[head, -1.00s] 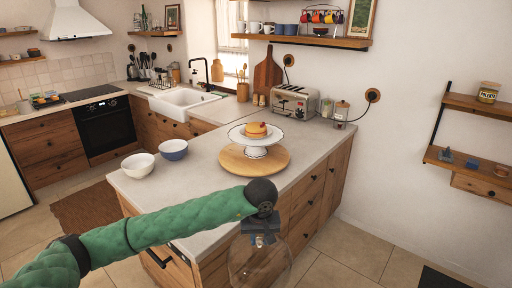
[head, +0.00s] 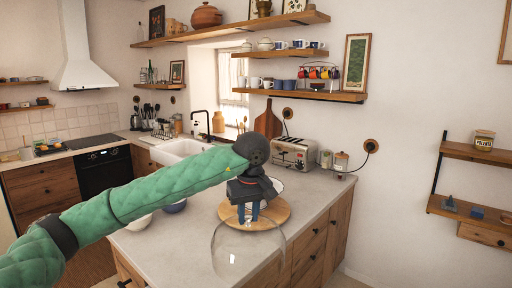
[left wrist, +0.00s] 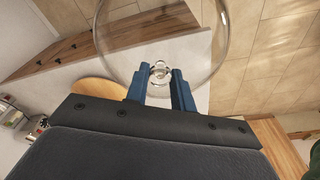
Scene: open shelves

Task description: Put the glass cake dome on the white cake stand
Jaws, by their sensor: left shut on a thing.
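My left gripper (head: 255,212) is shut on the knob of the clear glass cake dome (head: 248,252). The dome hangs below the fingers, in front of the round wooden board (head: 284,218) in the head view. In the left wrist view the knob sits between the blue fingers (left wrist: 160,80), and the dome's round glass wall (left wrist: 222,40) spreads beyond them. The white cake stand (head: 279,185) is mostly hidden behind my gripper; only part of its plate shows at the right. The cake is hidden. My right gripper is not in view.
The stand and board are on a pale counter (head: 180,240). A toaster (head: 293,153) and jars (head: 341,160) stand behind them. Bowls (head: 139,222) are left, partly behind my arm. Wall shelves (head: 300,93) hang above the back. Floor shows at the right.

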